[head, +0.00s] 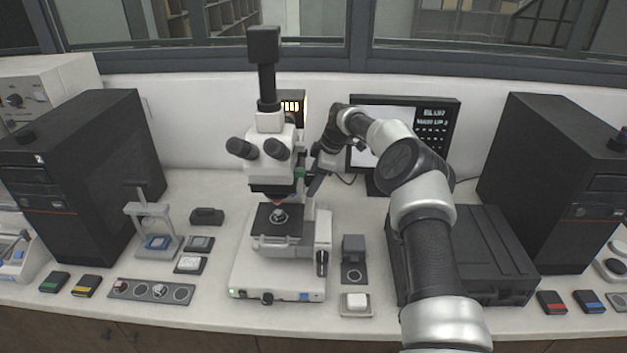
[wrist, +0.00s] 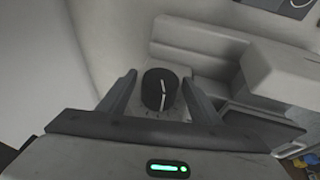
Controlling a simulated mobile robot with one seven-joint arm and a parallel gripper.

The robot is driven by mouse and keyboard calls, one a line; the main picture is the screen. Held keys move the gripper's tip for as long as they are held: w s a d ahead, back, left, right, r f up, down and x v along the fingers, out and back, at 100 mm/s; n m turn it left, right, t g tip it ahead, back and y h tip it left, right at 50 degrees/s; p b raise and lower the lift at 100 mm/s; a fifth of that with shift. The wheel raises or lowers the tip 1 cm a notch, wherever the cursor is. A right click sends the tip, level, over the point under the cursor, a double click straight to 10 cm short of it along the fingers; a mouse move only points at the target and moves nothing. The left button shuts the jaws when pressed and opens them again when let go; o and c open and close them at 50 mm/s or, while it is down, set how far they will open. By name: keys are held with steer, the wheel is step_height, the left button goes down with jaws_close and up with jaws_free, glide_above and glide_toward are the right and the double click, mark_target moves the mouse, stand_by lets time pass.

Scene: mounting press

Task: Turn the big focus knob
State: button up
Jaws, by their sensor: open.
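The white microscope (head: 272,150) stands in the middle of the bench in the head view. The gripper is open, with one finger on each side of the knob, and a gap shows on both sides. In the head view my gripper (head: 316,180) is at the right side of the microscope's column. The knob cannot be made out there, behind the gripper and microscope parts.
A monitor (head: 436,125) stands behind my arm and a black case (head: 480,250) lies under it. Black towers (head: 80,185) flank the bench. Small blocks and a dark strip (head: 150,291) lie along the front. A small black box (head: 353,248) stands right of the microscope base.

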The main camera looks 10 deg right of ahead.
steer(key=b+v, duration=0.1)
steer(key=v, duration=1.6)
steer(key=shift+r+b, duration=0.2)
steer(key=shift+b, duration=0.1)
steer(key=shift+d, duration=0.1)
